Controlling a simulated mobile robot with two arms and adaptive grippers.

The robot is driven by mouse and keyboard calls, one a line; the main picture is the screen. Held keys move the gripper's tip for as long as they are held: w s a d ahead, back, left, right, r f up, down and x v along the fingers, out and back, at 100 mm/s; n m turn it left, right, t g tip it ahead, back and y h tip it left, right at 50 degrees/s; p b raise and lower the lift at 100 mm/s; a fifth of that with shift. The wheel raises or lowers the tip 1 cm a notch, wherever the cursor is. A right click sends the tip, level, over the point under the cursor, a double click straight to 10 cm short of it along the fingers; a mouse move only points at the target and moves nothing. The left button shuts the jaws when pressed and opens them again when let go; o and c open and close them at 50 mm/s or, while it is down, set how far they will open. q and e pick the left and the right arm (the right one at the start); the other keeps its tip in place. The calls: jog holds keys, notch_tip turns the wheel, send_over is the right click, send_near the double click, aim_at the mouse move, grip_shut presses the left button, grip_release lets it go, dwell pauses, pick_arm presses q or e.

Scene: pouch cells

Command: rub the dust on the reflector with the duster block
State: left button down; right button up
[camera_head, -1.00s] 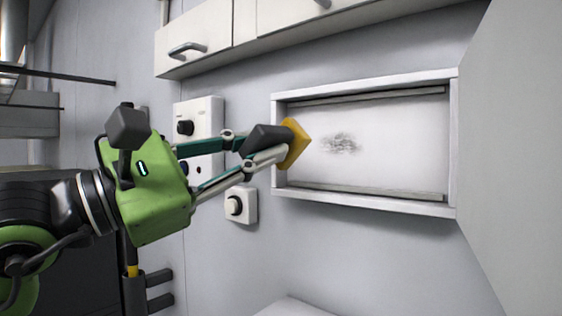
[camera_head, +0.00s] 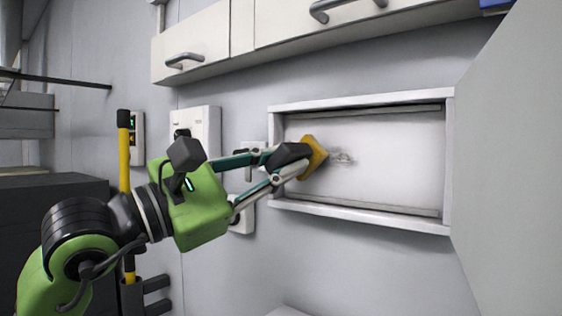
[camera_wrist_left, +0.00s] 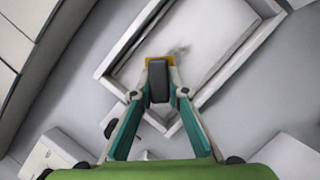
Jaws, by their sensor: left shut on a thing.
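My left gripper (camera_head: 294,163) is shut on the yellow duster block (camera_head: 314,156), which sits at its fingertips. The reflector (camera_head: 395,160) is the pale panel inside a white wall frame. A dark grey dust smudge (camera_head: 341,157) lies on its left part, just right of the block; the block may hide some of it. In the left wrist view the block (camera_wrist_left: 159,61) shows beyond the fingers, with the smudge (camera_wrist_left: 180,50) up and to its right. I cannot tell whether the block touches the panel. My right gripper is not in view.
The white frame (camera_head: 272,128) stands out around the reflector, with a large grey panel (camera_head: 515,170) at its right. White cabinets (camera_head: 192,48) hang above. Wall boxes with knobs (camera_head: 205,121) are left of the frame, partly behind my arm.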

aim_at(314, 164)
pick_arm(q)
jog(key=shift+w+d, duration=0.55)
jog(key=shift+w, duration=0.2)
dwell(0.5)
jog(key=shift+s, duration=0.1)
jog(key=shift+s+d+b, duration=0.45)
jog(key=shift+d, duration=0.1)
jog(key=shift+s+d+b, duration=0.45)
jog(key=shift+s+d, duration=0.2)
jog(key=shift+d, duration=0.3)
jog(key=shift+s+d, duration=0.1)
